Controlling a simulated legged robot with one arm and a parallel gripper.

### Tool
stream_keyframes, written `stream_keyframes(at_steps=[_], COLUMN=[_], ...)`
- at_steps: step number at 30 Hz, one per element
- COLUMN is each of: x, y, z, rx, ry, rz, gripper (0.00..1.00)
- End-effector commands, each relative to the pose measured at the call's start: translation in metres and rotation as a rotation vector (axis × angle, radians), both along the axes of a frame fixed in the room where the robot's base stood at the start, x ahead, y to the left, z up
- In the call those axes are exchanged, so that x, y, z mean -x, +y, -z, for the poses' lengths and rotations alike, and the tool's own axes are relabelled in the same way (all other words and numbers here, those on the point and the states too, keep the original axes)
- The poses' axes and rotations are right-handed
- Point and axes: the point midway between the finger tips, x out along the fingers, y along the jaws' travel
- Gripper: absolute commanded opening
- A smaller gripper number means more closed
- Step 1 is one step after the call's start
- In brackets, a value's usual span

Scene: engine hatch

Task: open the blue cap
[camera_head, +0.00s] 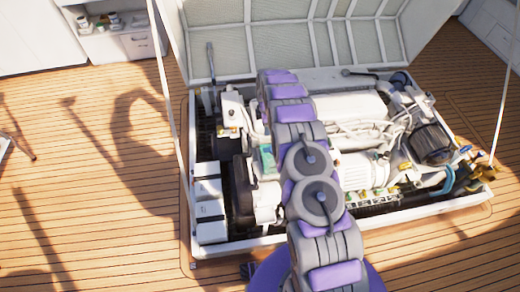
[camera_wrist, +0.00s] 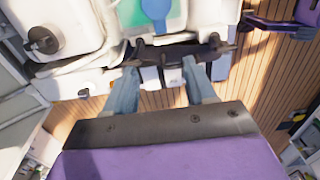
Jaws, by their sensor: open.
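The blue cap (camera_wrist: 155,9) shows at the top edge of the wrist view as a rounded blue piece with a narrower tab, on a green-and-white surface; its top is cut off. My gripper (camera_wrist: 160,72) is open, with its two grey-blue fingers apart and nothing held between them. The fingers point toward the cap and lie below it in the picture, apart from it. A dark bar-like part of the engine (camera_wrist: 165,52) lies by the fingertips. In the head view my arm crosses the engine and I cannot make out the fingers or the blue cap.
The white engine (camera_head: 350,110) sits in a white-rimmed hatch under a raised lid (camera_head: 300,45). A black round knob (camera_wrist: 43,40) is on a white housing at left in the wrist view. White boxes (camera_head: 209,205) stand at the hatch's left. Wooden deck (camera_head: 90,190) is open at left.

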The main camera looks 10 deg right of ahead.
Motion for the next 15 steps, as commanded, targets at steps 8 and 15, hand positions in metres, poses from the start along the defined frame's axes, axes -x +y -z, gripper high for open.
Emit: stream_keyframes(at_steps=[8,15], x=[0.002,0.001], y=[0.009,0.011], z=[0.046,0.093], rx=[0.011,0.017], ry=[0.006,0.004], rz=[0.001,0.002], gripper=[0.55,0.55])
